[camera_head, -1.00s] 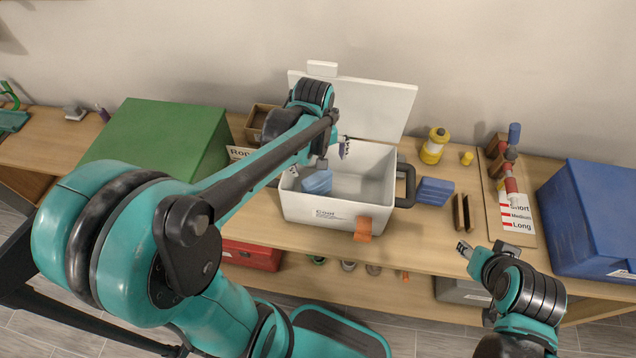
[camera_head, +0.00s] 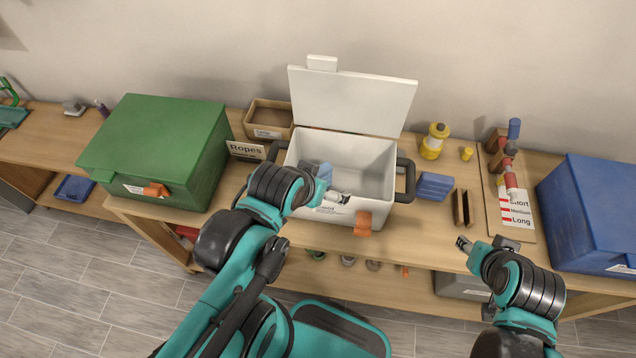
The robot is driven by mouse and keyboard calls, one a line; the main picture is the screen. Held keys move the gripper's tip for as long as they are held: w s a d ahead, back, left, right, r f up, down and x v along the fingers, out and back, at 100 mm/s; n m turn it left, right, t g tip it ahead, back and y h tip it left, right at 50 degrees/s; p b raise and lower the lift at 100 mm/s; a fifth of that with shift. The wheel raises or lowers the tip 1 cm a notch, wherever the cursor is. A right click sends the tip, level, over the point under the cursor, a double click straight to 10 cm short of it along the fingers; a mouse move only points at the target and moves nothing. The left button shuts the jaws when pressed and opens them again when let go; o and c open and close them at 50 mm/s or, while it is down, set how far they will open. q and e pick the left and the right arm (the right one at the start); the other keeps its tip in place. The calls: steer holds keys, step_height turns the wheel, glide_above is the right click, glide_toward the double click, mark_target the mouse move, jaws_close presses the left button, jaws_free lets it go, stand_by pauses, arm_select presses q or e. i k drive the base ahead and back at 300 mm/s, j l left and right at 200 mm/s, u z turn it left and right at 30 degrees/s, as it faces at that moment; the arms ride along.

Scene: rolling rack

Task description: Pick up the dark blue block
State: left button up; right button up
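The dark blue block (camera_head: 434,186) lies on the bench just right of the white cooler box, near its black handle. My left gripper (camera_head: 340,197) is over the front wall of the cooler, pointing right toward the block but well apart from it. Its fingers are small and pale against the white box, and their opening is unclear. My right gripper (camera_head: 463,244) is near the bench's front edge, below and right of the block, touching nothing that I can see. Its finger opening is too small to make out.
The open white cooler (camera_head: 376,158) holds a light blue item (camera_head: 324,171), partly hidden by my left arm. A green box (camera_head: 160,140) stands left and a blue box (camera_head: 598,215) right. A yellow bottle (camera_head: 433,142), dark wooden strips (camera_head: 463,208) and a labelled board (camera_head: 515,212) are nearby.

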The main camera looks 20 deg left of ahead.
mark_target(436, 187)
steer(key=l+u, duration=0.5)
steer(key=l, duration=1.25)
steer(key=i, duration=0.05)
